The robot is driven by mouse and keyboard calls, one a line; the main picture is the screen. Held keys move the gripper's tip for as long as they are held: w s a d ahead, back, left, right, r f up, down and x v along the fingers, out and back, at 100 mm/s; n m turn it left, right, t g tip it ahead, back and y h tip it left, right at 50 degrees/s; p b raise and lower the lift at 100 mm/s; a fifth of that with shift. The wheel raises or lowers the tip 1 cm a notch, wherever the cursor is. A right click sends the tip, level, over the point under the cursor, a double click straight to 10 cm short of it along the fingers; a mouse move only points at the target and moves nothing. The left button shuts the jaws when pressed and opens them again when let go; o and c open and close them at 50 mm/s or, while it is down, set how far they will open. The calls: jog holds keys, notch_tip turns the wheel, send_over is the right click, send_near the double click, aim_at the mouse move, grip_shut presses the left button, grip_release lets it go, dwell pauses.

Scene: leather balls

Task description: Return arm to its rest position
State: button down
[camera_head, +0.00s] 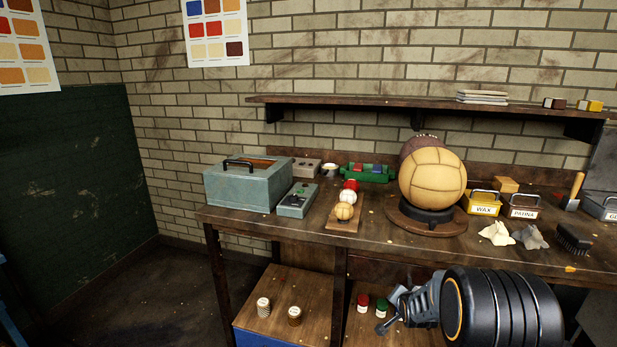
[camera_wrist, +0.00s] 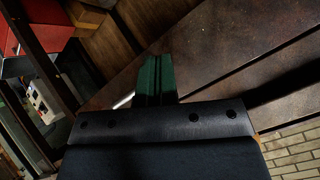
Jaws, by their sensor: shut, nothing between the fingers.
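My arm shows at the lower right of the head view, in front of the workbench, with my gripper (camera_head: 388,322) at its left end, below the bench top and in front of the lower shelf. In the wrist view my gripper (camera_wrist: 154,72) shows as two green fingers pressed together, with nothing between them. The brown wooden workbench (camera_head: 370,240) runs across the right of the head view. No object touches the gripper that I can see.
A tan leather ball (camera_head: 432,176) sits on a dark round stand on the bench. A grey-blue toolbox (camera_head: 247,184), small balls and a yellow wax tin (camera_head: 483,204) stand there too. Small jars (camera_head: 382,307) are on the lower shelf near my gripper. Floor at left is clear.

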jog(key=s+a+r+n+g+p, duration=0.1)
jog(key=s+a+r+p, duration=0.1)
jog(key=s+r, duration=0.3)
jog(key=s+a+r+n+g+p, duration=0.1)
jog(key=s+a+r+n+p, duration=0.15)
jog(key=r, duration=0.55)
jog(key=s+a+r+n+g+p, duration=0.1)
jog(key=s+a+r+p, duration=0.15)
jog(key=r, duration=0.35)
jog(key=s+a+r+n+g+y+p, duration=0.1)
jog(key=s+r+p, duration=0.3)
jog(key=s, duration=0.4)
jog(key=s+a+r+n+g+y+p, duration=0.1)
jog(key=s+a+r+n+g+p, duration=0.1)
jog(key=s+r, duration=0.5)
jog(key=shift+s+a+n+p, duration=0.7)
jog(key=shift+s+p, duration=0.2)
jog(key=shift+s, duration=0.35)
jog(key=c, duration=1.8)
grip_release()
jog(key=shift+c, duration=0.2)
